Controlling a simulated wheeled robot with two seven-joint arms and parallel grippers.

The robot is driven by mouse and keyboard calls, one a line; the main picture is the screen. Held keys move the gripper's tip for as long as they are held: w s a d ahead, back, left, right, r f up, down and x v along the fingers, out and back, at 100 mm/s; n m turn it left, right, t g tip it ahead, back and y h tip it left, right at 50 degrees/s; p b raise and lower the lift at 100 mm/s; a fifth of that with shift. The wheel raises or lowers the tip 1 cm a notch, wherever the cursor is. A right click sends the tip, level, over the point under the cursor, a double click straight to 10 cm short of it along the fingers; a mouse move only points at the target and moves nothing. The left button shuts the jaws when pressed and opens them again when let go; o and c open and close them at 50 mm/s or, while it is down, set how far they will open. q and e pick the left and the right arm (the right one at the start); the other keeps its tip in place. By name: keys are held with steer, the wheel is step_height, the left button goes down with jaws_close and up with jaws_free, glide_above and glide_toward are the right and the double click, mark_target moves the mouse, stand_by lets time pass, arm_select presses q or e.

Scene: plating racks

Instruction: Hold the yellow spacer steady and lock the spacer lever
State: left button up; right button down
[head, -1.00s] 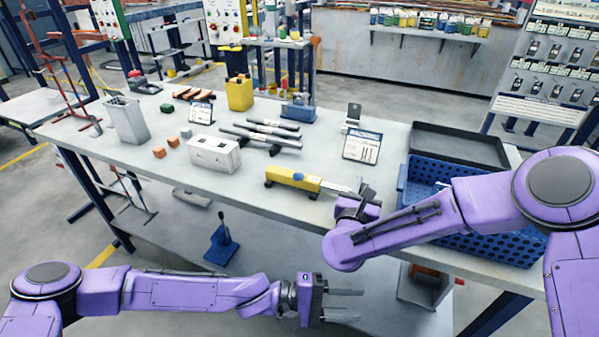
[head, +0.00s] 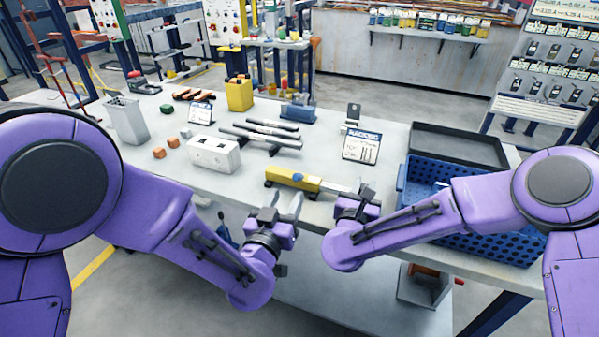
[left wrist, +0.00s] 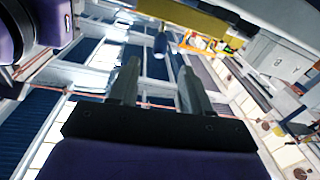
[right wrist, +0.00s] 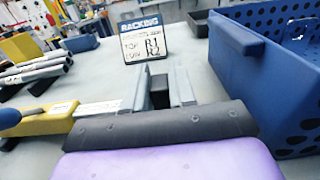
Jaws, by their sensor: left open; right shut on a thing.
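The yellow spacer (head: 291,180) lies near the table's front edge, with a blue knob-like lever (head: 299,177) on top and a silver bar at its right end. My right gripper (head: 364,188) is at that end, shut on the spacer. In the right wrist view the spacer (right wrist: 50,120) is at the left, with the blue lever (right wrist: 9,118) partly cut off. My left gripper (head: 284,202) is open and empty in front of the spacer, apart from it. In the left wrist view the spacer (left wrist: 190,20) crosses the top, with the blue lever (left wrist: 160,42) beyond the open fingers (left wrist: 157,85).
A blue perforated crate (head: 470,242) stands right of my right gripper. A sign (head: 361,146) stands behind it. A white block (head: 214,154) and dark bars (head: 262,138) lie behind and left of the spacer. The tabletop just behind the spacer is mostly clear.

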mark_target(300, 177)
arm_select(q)
steer(key=x, duration=1.1)
steer(key=shift+f, duration=0.1)
steer(key=shift+c, duration=0.3)
